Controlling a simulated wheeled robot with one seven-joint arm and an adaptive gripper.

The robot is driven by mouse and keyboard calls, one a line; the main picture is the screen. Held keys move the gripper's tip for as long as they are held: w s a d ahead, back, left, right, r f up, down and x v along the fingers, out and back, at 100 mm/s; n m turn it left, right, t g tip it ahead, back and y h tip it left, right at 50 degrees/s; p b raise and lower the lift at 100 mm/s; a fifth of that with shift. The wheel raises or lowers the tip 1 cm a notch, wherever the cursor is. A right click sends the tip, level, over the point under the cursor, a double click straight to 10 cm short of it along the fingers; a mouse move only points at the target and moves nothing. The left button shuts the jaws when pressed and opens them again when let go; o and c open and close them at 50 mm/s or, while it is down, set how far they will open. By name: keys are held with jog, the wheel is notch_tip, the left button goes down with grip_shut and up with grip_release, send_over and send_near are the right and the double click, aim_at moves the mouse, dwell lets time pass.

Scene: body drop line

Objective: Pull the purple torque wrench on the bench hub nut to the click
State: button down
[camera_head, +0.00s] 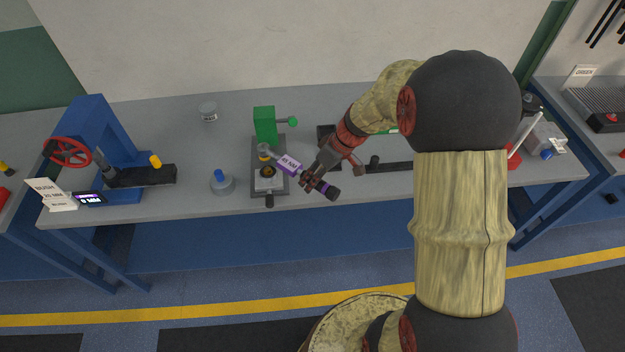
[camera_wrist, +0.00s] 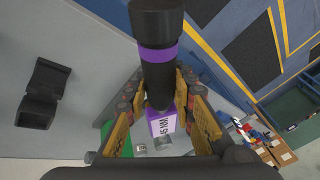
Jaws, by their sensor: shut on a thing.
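The purple torque wrench (camera_head: 289,163) lies slanted above the bench, its head at upper left on the hub fixture and its dark handle end at lower right. A white label reading 45 NM is on its purple part. The hub fixture (camera_head: 257,188) is a dark block with a green post (camera_head: 265,124) behind it; the nut itself is hidden under the wrench head. My gripper (camera_head: 312,176) is shut on the wrench's handle. In the wrist view the wrench (camera_wrist: 159,60) runs between the gripper's yellow-padded fingers (camera_wrist: 160,108), its black handle end nearest the camera.
On the grey bench (camera_head: 190,130), a blue press (camera_head: 95,140) with a red handwheel stands at left. A blue-knobbed piece (camera_head: 221,182) sits left of the fixture, and a dark bar (camera_head: 390,168) lies to the right. The bench's front edge runs close below the wrench.

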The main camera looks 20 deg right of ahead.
notch_tip(320, 180, down, 6)
jog(key=b, duration=0.6)
jog(key=shift+r, duration=0.65)
dwell(0.4)
jog(key=shift+f+b, duration=1.05)
jog(key=shift+b, duration=0.65)
dwell(1.2)
